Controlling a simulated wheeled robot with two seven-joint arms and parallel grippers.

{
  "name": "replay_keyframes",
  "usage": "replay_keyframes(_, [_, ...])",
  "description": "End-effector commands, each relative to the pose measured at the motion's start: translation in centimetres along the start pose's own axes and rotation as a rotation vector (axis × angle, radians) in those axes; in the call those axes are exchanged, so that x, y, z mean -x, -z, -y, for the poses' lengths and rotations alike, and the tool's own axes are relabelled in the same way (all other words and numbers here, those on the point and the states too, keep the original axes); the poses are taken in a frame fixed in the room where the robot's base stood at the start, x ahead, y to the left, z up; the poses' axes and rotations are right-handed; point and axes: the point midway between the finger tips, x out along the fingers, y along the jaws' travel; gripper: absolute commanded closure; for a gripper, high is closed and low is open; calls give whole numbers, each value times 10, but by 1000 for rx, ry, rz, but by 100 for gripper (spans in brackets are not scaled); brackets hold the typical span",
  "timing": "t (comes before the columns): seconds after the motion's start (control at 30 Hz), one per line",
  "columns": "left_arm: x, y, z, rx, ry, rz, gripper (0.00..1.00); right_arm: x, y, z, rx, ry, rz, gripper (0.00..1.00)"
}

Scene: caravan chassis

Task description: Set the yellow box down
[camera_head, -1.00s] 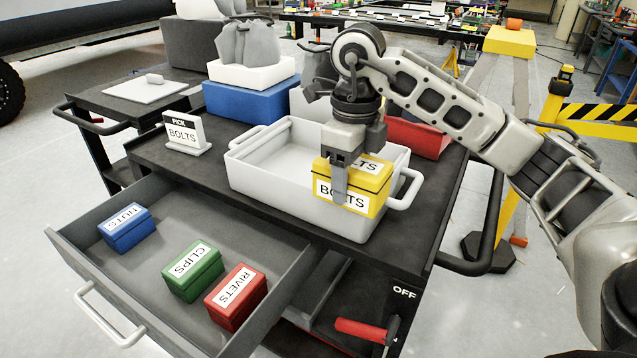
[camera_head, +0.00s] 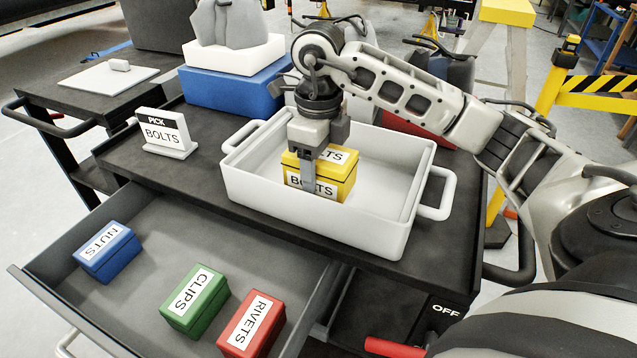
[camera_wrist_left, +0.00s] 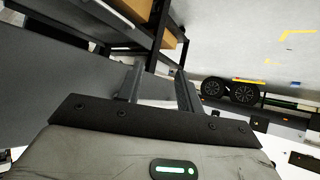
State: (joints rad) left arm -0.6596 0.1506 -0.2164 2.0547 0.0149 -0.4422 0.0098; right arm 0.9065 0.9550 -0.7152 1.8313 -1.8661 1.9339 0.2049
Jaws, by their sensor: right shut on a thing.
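The yellow box (camera_head: 341,171), labelled BOLTS, is upright inside the white tray (camera_head: 300,226) on the cart top, left of the tray's middle. Its lower front edge is hidden by the tray's front wall, so I cannot tell whether it touches the tray floor. My right gripper (camera_head: 309,176) is shut on the yellow box from above, one finger across its front label. My left gripper (camera_wrist_left: 160,88) shows only in the left wrist view, with its two fingers apart and nothing between them.
The open drawer (camera_head: 150,270) in front holds a blue NUTS box (camera_head: 107,251), a green CLIPS box (camera_head: 194,301) and a red RIVETS box (camera_head: 251,324). A PICK BOLTS sign (camera_head: 165,133) stands left of the tray. The tray's right half is free.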

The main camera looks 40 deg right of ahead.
Motion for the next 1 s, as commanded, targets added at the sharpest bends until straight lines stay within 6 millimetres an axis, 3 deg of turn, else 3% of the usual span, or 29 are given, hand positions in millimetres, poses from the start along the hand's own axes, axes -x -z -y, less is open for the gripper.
replay_keyframes(0.43, [4, -3, -1, 2, -1, 11, 64, -48, 0, 0, 0, 0, 0, 72])
replay_keyframes(0.8, [-1, -3, 0, -1, 0, 2, 64, -54, -1, 0, 0, 1, 2, 72])
replay_keyframes(0.83, [0, -2, 0, -1, 0, 2, 64, -54, -1, 0, 0, 1, 1, 35])
replay_keyframes(1.0, [0, -1, 0, 0, 0, 3, 64, -53, 0, 0, 0, 1, 1, 31])
